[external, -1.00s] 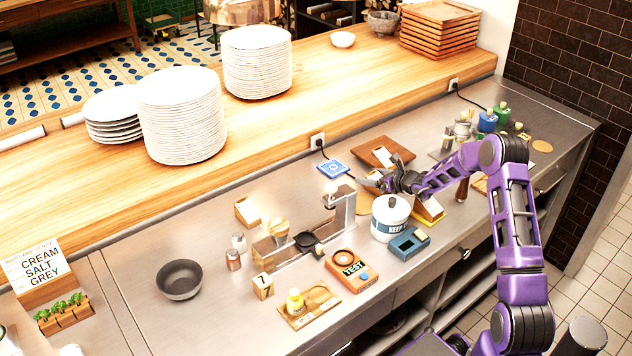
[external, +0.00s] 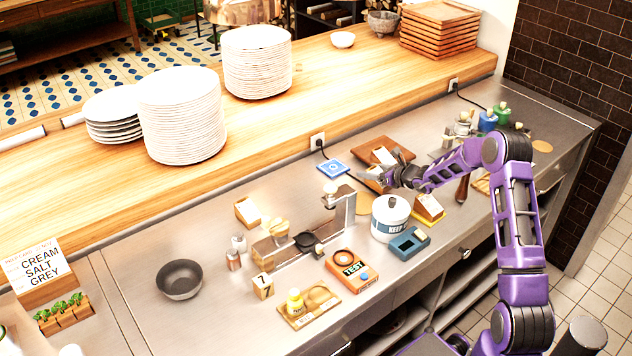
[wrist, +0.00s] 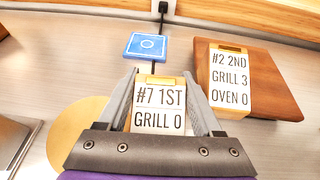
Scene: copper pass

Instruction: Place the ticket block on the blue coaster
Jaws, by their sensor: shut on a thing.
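My gripper (wrist: 158,105) is shut on a ticket block (wrist: 158,117), a small wooden block whose white card reads "#7 1ST GRILL 0". One finger is on each side of it. In the external view my gripper (external: 374,178) is over the back of the steel counter, and the block is hard to make out there. The blue coaster (wrist: 147,46), a flat square with a pale ring, lies beyond the block in the wrist view. In the external view the coaster (external: 333,168) is left of my gripper, with nothing on it.
A brown board (wrist: 265,85) right of the held block bears a second ticket block (wrist: 231,80) reading "#2 2ND GRILL 3 OVEN 0". A round tan mat (wrist: 75,135) lies to the left. A white pot (external: 390,217) stands in front. A cable (external: 322,150) runs behind the coaster.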

